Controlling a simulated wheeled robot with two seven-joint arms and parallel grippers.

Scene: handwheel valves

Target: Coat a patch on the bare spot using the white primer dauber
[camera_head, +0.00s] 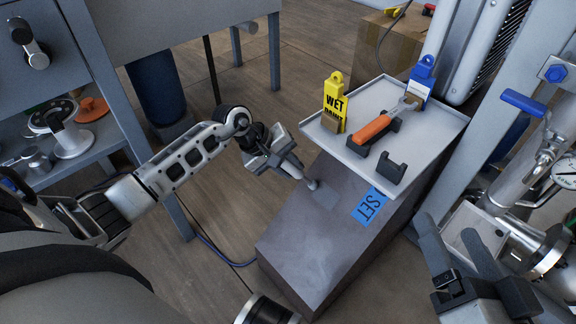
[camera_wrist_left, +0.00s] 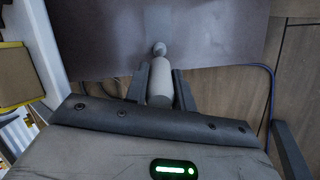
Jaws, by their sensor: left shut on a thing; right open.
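My left gripper (camera_head: 285,160) is shut on the white dauber (camera_head: 293,169), tilted with its tip toward the top of the dark block (camera_head: 300,245). A lighter grey patch (camera_head: 327,198) shows on the block right at the dauber's tip; I cannot tell whether it is bare spot or primer. In the left wrist view the dauber (camera_wrist_left: 161,85) sits between the two fingers (camera_wrist_left: 160,90), and its rounded tip is at the near edge of the pale patch (camera_wrist_left: 160,20). Contact looks likely but is not certain. My right gripper (camera_head: 478,262) is open and empty at the lower right.
A grey tray (camera_head: 437,122) on the block's far end carries a yellow WET PAINT tag (camera_head: 334,103), an orange-handled tool (camera_head: 372,129), a blue tag (camera_head: 421,80) and dark holders. Blue SET tape (camera_head: 371,206) lies beside the patch. Pipes and a gauge (camera_head: 566,170) stand at right.

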